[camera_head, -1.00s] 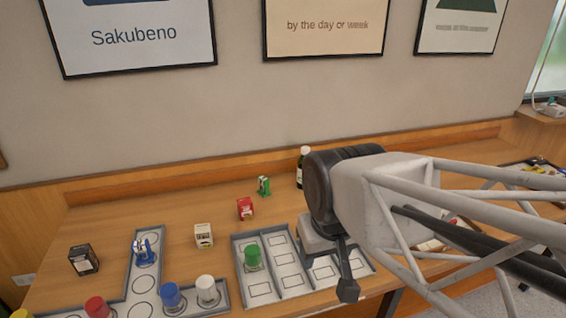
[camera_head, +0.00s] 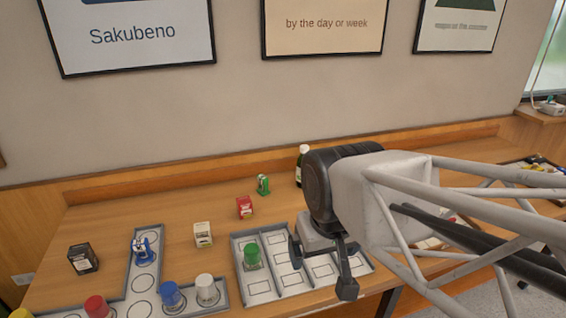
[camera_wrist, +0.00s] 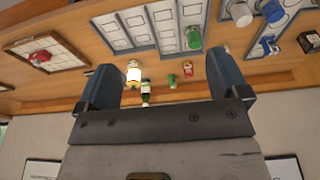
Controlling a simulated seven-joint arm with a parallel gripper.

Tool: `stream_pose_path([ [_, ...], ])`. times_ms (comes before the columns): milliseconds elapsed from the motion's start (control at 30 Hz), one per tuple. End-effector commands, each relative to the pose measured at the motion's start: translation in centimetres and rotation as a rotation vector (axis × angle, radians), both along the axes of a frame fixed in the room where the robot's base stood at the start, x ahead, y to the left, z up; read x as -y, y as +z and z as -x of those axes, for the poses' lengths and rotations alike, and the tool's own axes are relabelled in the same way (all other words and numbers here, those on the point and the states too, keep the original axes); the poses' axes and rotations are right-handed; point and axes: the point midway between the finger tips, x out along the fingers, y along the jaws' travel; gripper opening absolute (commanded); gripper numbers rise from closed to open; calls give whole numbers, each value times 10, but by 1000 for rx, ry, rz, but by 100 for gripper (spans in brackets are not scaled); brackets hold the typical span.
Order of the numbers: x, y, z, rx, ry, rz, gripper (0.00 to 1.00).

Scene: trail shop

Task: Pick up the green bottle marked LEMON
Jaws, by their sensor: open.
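A dark green bottle (camera_head: 303,166) with a pale cap and label stands at the back of the table, partly behind my arm; it also shows in the wrist view (camera_wrist: 146,91). A small green item (camera_head: 263,185) lies to its left, and a green-topped container (camera_head: 251,256) stands in the grey tray. I cannot read LEMON on any of them. My gripper (camera_head: 322,267) is open and empty over the right side of the tray, nearer the front than the dark green bottle. In the wrist view a white bottle with yellow (camera_wrist: 133,73) shows between the fingers.
The grey compartment tray (camera_head: 237,247) lies below my gripper. A red box (camera_head: 245,207), a white box (camera_head: 203,235) and a black box (camera_head: 83,259) stand to the left. Blue (camera_head: 170,296) and white (camera_head: 207,290) containers stand in the left tray. The wall rises behind the table.

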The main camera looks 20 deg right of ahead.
Motion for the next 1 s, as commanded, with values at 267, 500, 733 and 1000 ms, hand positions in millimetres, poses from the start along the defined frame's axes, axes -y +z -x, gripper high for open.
stream_pose_path([
  [267, 1, 1, -3, -3, 6, 6, 93],
  [500, 10, 3, -24, -28, 60, 70, 93],
  [733, 27, 8, -69, -78, 173, 192, 93],
  [1000, 50, 9, -130, -152, 326, 349, 93],
])
